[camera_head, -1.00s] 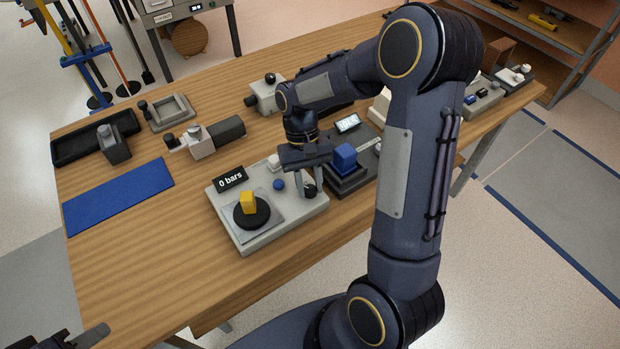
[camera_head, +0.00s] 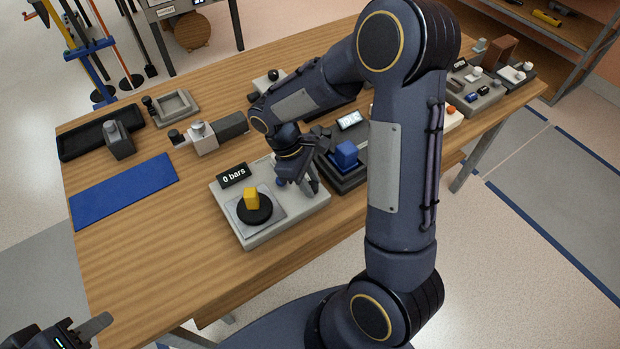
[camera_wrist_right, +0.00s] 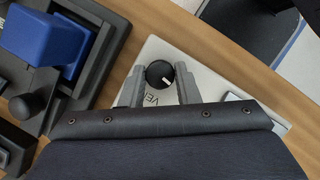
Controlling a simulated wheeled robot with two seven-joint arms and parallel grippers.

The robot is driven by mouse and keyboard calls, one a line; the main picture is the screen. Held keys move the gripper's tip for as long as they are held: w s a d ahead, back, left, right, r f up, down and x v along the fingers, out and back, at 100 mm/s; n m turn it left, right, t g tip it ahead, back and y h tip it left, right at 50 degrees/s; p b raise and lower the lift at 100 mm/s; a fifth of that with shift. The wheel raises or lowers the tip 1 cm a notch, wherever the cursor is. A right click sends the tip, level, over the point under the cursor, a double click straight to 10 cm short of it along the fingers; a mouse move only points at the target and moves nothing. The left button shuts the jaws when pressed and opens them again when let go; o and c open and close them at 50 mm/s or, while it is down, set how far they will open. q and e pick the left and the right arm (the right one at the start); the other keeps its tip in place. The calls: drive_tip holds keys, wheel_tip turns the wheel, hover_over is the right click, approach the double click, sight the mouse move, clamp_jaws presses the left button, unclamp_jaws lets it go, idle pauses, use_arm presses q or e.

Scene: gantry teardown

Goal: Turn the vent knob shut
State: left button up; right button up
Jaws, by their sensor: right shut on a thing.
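The vent knob (camera_wrist_right: 160,74) is small, round and black with a white pointer line, beside partly covered "VEN" lettering on a light grey panel. My right gripper (camera_wrist_right: 159,80) is shut on it, one finger on each side in the right wrist view. In the head view my right gripper (camera_head: 311,184) is at the right end of the grey unit (camera_head: 290,217) and hides the knob. That unit has a "0 bars" display (camera_head: 233,175) and a yellow block (camera_head: 252,197) on a black disc. My left gripper (camera_head: 85,328) is partly in view at the bottom left, away from the table things.
A dark fixture with a blue block (camera_head: 345,154) stands close to the right of the unit. A blue mat (camera_head: 124,190) and a black tray (camera_head: 85,140) lie at the left. The wooden table between mat and unit is clear.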

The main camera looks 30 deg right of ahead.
drive_tip(key=shift+n+t, duration=0.3)
drive_tip(key=shift+n, duration=0.7)
drive_tip(key=o, duration=1)
drive_tip(key=shift+c, duration=0.2)
drive_tip(key=shift+r, duration=0.15)
drive_tip(key=v, duration=0.7)
drive_tip(key=shift+a+r, duration=0.2)
drive_tip(key=shift+a, duration=0.1)
drive_tip(key=shift+w, duration=0.1)
